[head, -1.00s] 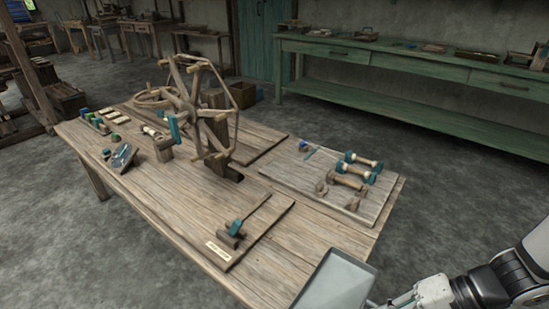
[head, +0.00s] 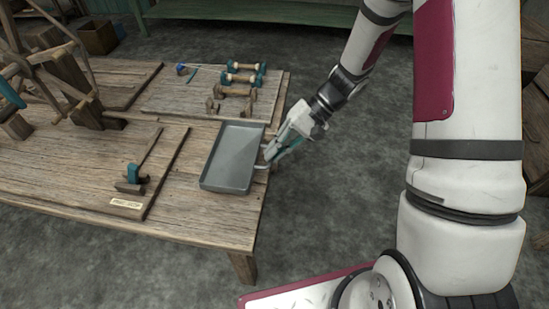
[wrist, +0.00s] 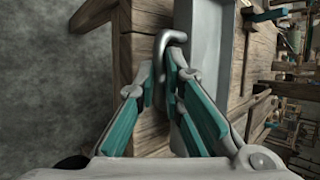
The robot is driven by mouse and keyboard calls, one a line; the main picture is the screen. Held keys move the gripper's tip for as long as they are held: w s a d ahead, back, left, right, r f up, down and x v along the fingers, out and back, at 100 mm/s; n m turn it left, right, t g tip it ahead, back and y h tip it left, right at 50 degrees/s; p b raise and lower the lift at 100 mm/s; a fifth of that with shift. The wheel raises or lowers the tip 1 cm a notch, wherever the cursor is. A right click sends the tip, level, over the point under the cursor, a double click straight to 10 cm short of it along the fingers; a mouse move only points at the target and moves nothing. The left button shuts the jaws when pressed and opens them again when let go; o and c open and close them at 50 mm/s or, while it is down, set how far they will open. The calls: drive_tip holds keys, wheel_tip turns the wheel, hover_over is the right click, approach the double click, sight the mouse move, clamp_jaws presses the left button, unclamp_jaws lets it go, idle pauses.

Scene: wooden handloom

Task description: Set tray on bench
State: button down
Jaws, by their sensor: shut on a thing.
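The grey metal tray (head: 232,157) is at the right front part of the wooden bench (head: 215,217), over its bare boards. It looks roughly level; whether it touches the bench top I cannot tell. My gripper (head: 271,152) is at the tray's right side, just past the bench edge. In the wrist view my gripper (wrist: 168,72) is shut on the tray's metal handle (wrist: 172,40). The tray's wall (wrist: 205,50) rises beside the handle there, and the bench's side and corner (wrist: 135,50) show below and left of it.
Behind the tray, a board (head: 205,103) holds several spools. Left of it, another board (head: 85,178) carries a blue-and-wood tool (head: 134,175) and a label. A wooden wheel (head: 45,70) stands farther left. A green table (head: 255,13) stands behind. Bare floor lies right of the bench.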

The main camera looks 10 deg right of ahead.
drive_tip(key=shift+w+a+f+b, duration=0.1)
drive_tip(key=shift+w+f+b, duration=0.15)
drive_tip(key=shift+f, duration=0.35)
drive_tip(key=shift+w+d+f+b, duration=0.1)
drive_tip(key=shift+f+b, duration=0.3)
drive_tip(key=shift+f, duration=0.2)
drive_tip(key=shift+w+a+f+b, duration=0.1)
drive_tip(key=shift+w+f+b, duration=0.15)
drive_tip(key=shift+f, duration=0.35)
drive_tip(key=c, duration=1.7)
unclamp_jaws()
drive_tip(key=p+v, duration=0.4)
drive_tip(key=v, duration=0.8)
